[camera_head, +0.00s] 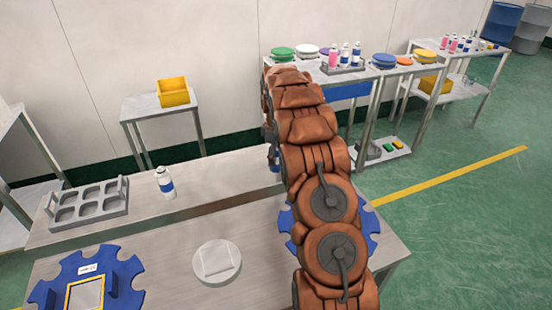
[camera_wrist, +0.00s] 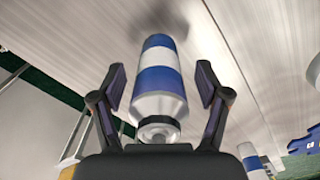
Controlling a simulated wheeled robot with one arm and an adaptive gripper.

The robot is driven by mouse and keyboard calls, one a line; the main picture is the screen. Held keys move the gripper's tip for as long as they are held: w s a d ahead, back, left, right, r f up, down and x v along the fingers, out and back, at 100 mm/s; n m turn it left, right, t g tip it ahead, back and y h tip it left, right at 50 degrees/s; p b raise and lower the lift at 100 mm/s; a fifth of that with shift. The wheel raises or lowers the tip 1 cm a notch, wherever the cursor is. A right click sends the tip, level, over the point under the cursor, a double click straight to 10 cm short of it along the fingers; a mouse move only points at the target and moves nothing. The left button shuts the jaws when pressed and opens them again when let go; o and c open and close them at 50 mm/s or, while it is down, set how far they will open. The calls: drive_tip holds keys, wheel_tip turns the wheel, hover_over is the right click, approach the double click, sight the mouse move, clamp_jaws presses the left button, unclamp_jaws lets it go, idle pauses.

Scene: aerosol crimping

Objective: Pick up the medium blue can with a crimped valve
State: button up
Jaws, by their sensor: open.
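A white can with blue bands (camera_wrist: 159,78) is in the wrist view, between the two fingers of my gripper (camera_wrist: 160,72). Its narrow neck and dark valve end point toward the wrist camera. The fingers are open on both sides of the can, with a visible gap at each side. A second white and blue can (camera_wrist: 252,160) shows partly at the lower right. In the head view, a white can with a blue band (camera_head: 165,182) stands upright on the near table. A blue and white piece (camera_head: 273,157) shows beside my arm, mostly hidden. My gripper is hidden there.
A grey rack with round holes (camera_head: 88,204) stands left on the table (camera_head: 135,235). A blue toothed fixture (camera_head: 118,272) and a round grey disc (camera_head: 217,260) lie in front. Another blue fixture (camera_head: 370,232) is partly behind my arm. Back shelves hold bottles (camera_head: 345,54) and coloured lids (camera_head: 383,60).

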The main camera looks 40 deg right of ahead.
drive_tip(key=shift+c, duration=0.4)
drive_tip(key=c, duration=1.1)
drive_tip(key=shift+r, duration=0.15)
drive_tip(key=shift+c, duration=0.2)
drive_tip(key=shift+r+b, duration=1)
drive_tip(key=shift+r, duration=0.5)
drive_tip(key=shift+s+r, duration=0.1)
drive_tip(key=s+a+r+b, duration=0.1)
drive_tip(key=s+a+b, duration=0.3)
drive_tip(key=s+a, duration=0.4)
drive_tip(key=shift+s+r+b, duration=0.3)
drive_tip(key=shift+s+b, duration=0.05)
drive_tip(key=shift+s, duration=2.4)
drive_tip(key=shift+a, duration=0.1)
